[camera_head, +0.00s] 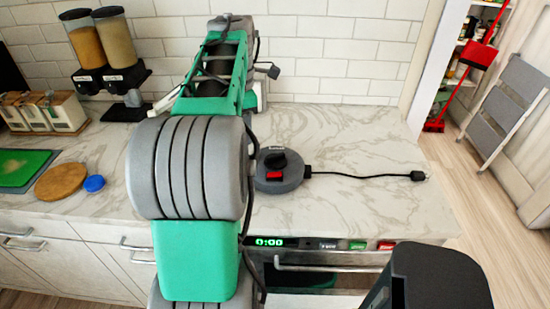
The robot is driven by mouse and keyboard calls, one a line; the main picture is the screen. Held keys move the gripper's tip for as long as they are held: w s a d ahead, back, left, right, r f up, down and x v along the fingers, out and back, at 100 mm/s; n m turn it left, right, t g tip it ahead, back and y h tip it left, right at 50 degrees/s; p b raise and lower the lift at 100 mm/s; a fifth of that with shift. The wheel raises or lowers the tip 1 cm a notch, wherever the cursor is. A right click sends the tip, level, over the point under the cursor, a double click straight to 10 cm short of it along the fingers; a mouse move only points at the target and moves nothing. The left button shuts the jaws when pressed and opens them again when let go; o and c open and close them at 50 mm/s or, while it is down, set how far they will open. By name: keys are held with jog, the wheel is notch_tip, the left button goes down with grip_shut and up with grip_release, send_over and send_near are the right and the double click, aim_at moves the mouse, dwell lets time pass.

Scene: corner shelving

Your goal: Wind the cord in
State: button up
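A round grey cord reel (289,186) lies on the marble counter, just right of my arm, which hides its left edge. It has a black knob (276,162) on top and a red button or tab (274,176) at its front. A black cord (350,176) comes out of the reel's right side and lies stretched along the counter. It ends in a black plug (418,176) near the counter's right end. My green and grey arm reaches up over the counter, left of the reel. My gripper's fingers cannot be made out; the arm hides that area.
The counter (350,125) is clear around the cord, with a tiled wall behind. An oven with a lit display (269,242) is below its front edge. At left are food dispensers (115,45), a wooden board (66,182) and a blue lid (94,184). A dark object (430,280) stands front right.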

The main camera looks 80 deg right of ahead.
jog(key=n, duration=0.1)
send_over(279, 154)
jog(key=shift+s+f, duration=0.15)
jog(key=shift+f, duration=0.45)
notch_tip(279, 154, down, 6)
jog(key=shift+a+r, duration=0.1)
jog(key=shift+f, duration=0.6)
jog(key=shift+c, duration=0.4)
grip_shut()
